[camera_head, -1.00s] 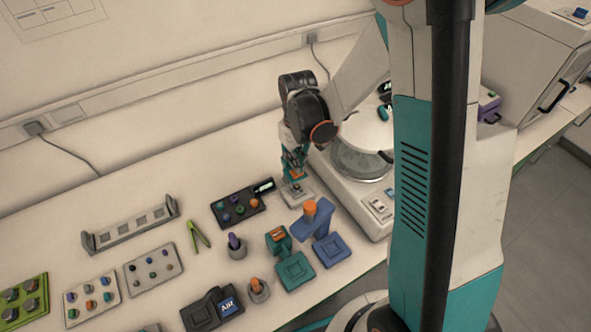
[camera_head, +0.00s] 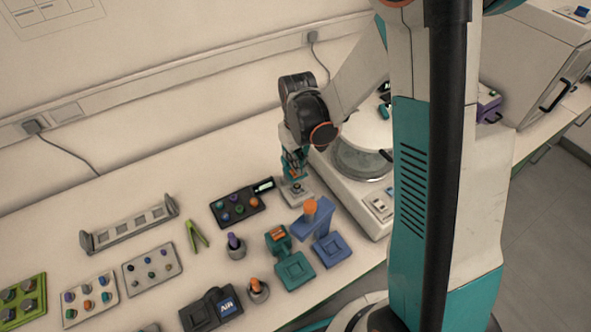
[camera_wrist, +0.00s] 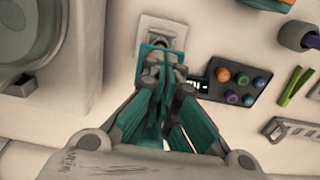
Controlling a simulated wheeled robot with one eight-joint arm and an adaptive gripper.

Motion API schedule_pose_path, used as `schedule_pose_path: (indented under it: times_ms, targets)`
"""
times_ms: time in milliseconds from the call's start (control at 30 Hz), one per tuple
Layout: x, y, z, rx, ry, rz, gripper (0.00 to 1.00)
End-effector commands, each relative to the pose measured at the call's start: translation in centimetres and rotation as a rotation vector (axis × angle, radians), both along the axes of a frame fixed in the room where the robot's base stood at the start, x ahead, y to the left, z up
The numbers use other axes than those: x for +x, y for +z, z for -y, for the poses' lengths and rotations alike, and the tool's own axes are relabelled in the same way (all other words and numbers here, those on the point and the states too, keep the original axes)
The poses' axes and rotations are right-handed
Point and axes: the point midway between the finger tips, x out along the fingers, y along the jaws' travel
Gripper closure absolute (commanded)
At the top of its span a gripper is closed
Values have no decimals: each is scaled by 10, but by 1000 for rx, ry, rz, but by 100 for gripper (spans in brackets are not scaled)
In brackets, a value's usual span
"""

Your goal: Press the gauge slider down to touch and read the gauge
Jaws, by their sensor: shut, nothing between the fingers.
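My gripper (camera_head: 294,172) is shut, pointing down over a small pale grey stand (camera_head: 297,196) beside the big white machine. In the wrist view my gripper (camera_wrist: 158,68) covers part of this stand (camera_wrist: 178,22), and a round grey part shows just beyond the fingertips. A small display (camera_head: 264,185) with light marks lies just left of the stand; it also shows in the wrist view (camera_wrist: 199,86). The slider is not clearly told apart from the teal fingers, and I cannot tell whether the fingertips touch it.
A black block with coloured pegs (camera_head: 238,207) lies left of the display. A blue stand with an orange top (camera_head: 313,218) and a teal stand (camera_head: 292,268) are in front. The white machine (camera_head: 372,205) borders the right. Green tweezers (camera_head: 196,236) lie farther left.

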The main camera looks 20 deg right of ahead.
Motion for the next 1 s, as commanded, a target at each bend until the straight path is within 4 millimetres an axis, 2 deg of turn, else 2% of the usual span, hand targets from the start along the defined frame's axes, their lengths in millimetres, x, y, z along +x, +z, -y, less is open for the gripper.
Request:
schedule_pose_path:
  times_ms: [1000]
  targets:
    - [0, -19, 0, 0, 0, 0, 100]
